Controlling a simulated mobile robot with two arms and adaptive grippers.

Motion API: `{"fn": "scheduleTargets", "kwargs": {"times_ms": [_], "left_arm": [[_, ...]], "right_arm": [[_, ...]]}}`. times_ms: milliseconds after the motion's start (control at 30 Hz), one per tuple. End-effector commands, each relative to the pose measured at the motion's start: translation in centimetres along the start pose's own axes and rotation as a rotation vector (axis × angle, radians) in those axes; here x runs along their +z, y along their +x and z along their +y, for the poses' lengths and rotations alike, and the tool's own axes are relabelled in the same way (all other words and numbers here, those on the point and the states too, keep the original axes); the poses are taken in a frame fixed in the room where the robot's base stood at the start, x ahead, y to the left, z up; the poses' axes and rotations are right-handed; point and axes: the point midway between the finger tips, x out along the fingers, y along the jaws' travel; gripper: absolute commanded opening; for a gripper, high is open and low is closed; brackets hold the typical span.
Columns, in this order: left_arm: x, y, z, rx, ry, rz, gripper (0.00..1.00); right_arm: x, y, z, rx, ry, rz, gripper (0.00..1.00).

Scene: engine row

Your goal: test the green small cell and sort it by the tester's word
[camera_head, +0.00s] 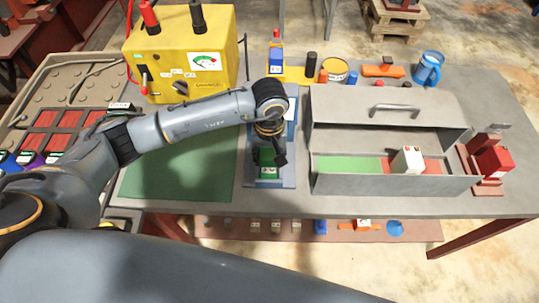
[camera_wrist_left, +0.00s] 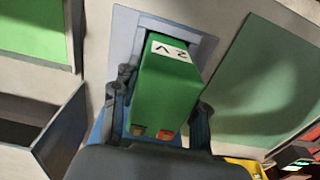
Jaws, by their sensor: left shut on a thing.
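The green small cell (camera_head: 266,158) is at the blue-grey tester (camera_head: 287,184) in the middle of the bench. My left gripper (camera_head: 270,145) is above it, its fingers shut on the cell. In the left wrist view the green cell (camera_wrist_left: 165,85) shows a white "2 V" label and terminals at the gripper end. Its far end is at the grey recessed slot (camera_wrist_left: 205,45); I cannot tell how deep it sits. The tester's reading is hidden by my arm. The sorting box (camera_head: 330,182) has a green compartment at left and a red one at right. My right gripper is not in view.
A white cell (camera_head: 407,160) stands in the sorting box. A yellow meter box (camera_head: 185,50) stands at the back left, and a green mat (camera_head: 175,180) lies left of the tester. Small items line the back edge.

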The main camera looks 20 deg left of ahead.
Motion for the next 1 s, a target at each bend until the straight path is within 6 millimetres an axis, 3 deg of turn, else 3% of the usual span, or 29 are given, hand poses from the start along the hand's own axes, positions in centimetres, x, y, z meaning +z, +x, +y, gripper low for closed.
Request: {"fn": "scheduleTargets", "kwargs": {"times_ms": [100,533,567,667,1000], "left_arm": [[-0.1,0.6,0.2,0.005,-0.001,0.002,0.0],[-0.2,1.4,0.1,0.005,0.0,0.005,0.0],[-0.1,1.6,0.1,0.003,-0.001,0.003,0.46],[-0.1,1.4,0.1,0.003,-0.001,0.002,0.66],[-0.1,1.3,0.1,0.003,-0.001,0.002,0.66]], "right_arm": [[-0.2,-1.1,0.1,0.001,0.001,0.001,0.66],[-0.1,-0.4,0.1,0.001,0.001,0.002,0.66],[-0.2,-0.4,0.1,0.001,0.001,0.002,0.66],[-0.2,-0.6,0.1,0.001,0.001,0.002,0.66],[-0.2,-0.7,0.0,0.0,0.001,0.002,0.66]]}}
